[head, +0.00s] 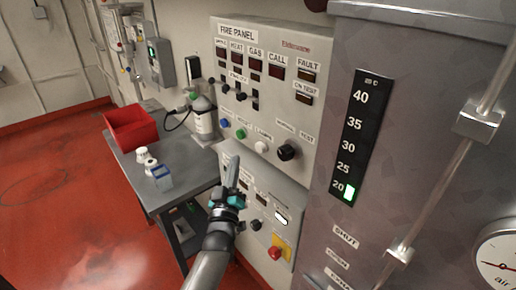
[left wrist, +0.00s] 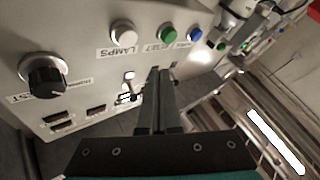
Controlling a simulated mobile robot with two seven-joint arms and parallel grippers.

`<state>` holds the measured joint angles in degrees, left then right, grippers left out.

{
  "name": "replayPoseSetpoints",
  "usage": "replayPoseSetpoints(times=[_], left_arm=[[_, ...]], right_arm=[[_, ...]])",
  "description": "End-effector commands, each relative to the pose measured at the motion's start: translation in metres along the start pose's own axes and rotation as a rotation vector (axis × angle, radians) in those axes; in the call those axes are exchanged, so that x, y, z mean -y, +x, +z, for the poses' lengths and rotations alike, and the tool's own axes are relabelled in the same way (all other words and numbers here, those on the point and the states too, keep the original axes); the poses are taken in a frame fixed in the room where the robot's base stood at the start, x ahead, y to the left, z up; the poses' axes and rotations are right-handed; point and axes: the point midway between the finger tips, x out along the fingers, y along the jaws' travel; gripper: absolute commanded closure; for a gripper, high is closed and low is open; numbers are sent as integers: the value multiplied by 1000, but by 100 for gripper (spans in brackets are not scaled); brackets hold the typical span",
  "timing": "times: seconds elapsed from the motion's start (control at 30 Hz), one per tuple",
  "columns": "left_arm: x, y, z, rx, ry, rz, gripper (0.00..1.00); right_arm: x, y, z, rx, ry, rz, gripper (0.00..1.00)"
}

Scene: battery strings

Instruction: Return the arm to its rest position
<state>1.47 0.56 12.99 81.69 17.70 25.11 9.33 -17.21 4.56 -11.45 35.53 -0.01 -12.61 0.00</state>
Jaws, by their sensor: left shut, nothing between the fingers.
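My left gripper (head: 232,172) is in front of the lower part of the fire panel (head: 304,103), its fingers pointing up and closed together with nothing between them. In the left wrist view the shut fingers (left wrist: 158,95) reach toward the panel face, below the white lamps button (left wrist: 123,34) and the green button (left wrist: 167,33). A black rotary knob (left wrist: 46,78) is to the left in that view. I cannot tell whether the fingertips touch the panel. My right gripper is not in view.
A grey table (head: 189,177) left of the panel holds a red bin (head: 131,127), a grey-white cylinder (head: 203,122), white pieces and a small blue-and-clear box (head: 162,178). A grey cabinet with a temperature scale (head: 355,135) stands right. Red floor (head: 75,215) at left is open.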

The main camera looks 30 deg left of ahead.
Motion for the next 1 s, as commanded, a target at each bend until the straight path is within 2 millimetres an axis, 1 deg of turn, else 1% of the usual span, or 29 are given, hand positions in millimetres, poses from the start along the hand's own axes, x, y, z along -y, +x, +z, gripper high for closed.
replayPoseSetpoints(times=[0.33, 0.4, 0.47, 0.57, 0.6, 0.67, 0.7, 0.77, 0.8, 0.87, 0.9, 0.97, 1.0], left_arm=[[0, 0, 1, 1, 0, 0, 100], [2, -3, 8, 17, 5, -1, 100], [6, -10, 24, 51, 16, -2, 100], [17, -32, 72, 157, 52, -3, 100], [24, -45, 97, 215, 71, -4, 100], [35, -68, 136, 310, 103, -4, 100], [42, -86, 161, 375, 126, -3, 100], [54, -113, 198, 471, 161, -2, 100], [62, -132, 220, 534, 185, 0, 100], [74, -163, 253, 629, 219, 2, 100], [82, -185, 273, 692, 242, 5, 100], [96, -219, 302, 787, 278, 9, 100], [105, -243, 320, 850, 302, 12, 100]], right_arm=[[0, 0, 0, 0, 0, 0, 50], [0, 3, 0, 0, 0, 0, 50], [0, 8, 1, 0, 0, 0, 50], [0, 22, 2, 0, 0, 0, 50], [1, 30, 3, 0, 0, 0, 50], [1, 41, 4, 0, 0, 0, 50], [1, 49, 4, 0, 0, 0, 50], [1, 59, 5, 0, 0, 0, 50], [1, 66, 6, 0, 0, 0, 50], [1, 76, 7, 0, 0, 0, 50], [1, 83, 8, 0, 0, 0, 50], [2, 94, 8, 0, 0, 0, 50], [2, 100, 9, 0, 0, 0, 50]])
